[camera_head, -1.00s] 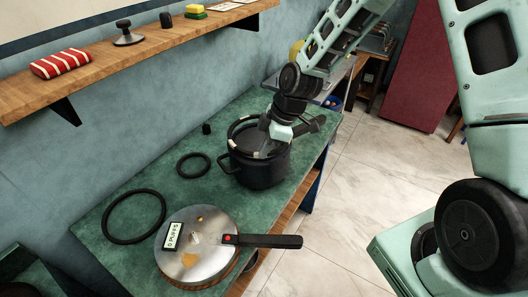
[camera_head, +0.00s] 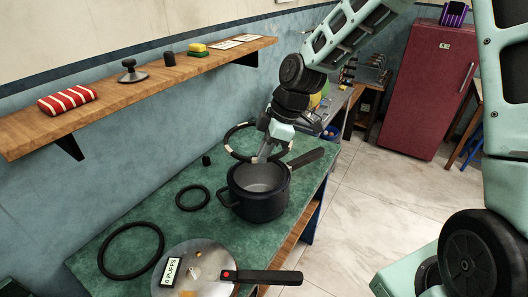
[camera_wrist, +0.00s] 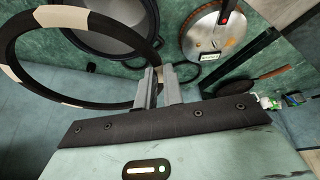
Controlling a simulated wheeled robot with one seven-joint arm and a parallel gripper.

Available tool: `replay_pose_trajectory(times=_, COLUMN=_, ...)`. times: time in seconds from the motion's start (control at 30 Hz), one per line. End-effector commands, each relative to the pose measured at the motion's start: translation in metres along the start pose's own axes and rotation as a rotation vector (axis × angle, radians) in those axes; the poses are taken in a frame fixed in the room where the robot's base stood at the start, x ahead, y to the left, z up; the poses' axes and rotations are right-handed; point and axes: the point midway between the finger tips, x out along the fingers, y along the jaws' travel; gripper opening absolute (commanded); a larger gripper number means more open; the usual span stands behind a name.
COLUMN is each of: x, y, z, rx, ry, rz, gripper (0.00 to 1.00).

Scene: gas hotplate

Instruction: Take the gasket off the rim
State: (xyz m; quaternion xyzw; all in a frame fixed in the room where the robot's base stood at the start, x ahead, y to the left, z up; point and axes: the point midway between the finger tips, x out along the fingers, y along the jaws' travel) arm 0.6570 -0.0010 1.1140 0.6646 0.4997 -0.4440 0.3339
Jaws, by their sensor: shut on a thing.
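The gasket, a black ring with cream patches (camera_head: 226,137), is held tilted above the back of the pot, and its lower part looks close to the rim. In the wrist view the gasket (camera_wrist: 38,92) fills the upper left. The black pot (camera_head: 256,206) stands on the green worktop with its handle pointing back right; its pale inside shows empty. My gripper (camera_head: 263,155) is shut on the gasket's near right side. In the wrist view the gripper's two fingers (camera_wrist: 158,82) close around the ring, beyond which lies part of the pot (camera_wrist: 90,42).
A steel lid (camera_head: 215,262) marked "0 PUFFS", with a black handle, lies at the front. A large plain black ring (camera_head: 103,258) and a smaller one (camera_head: 180,197) lie on the worktop (camera_head: 160,212), left of the pot. A wooden shelf (camera_head: 110,108) runs above.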

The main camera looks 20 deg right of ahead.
Motion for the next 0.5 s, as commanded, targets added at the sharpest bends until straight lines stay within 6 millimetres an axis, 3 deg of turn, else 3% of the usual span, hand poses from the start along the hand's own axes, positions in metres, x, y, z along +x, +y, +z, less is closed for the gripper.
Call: replay_pose_trajectory(times=0.5, x=-0.025, y=0.000, z=-0.010, rx=0.001, ry=0.000, rz=0.000, gripper=0.00)
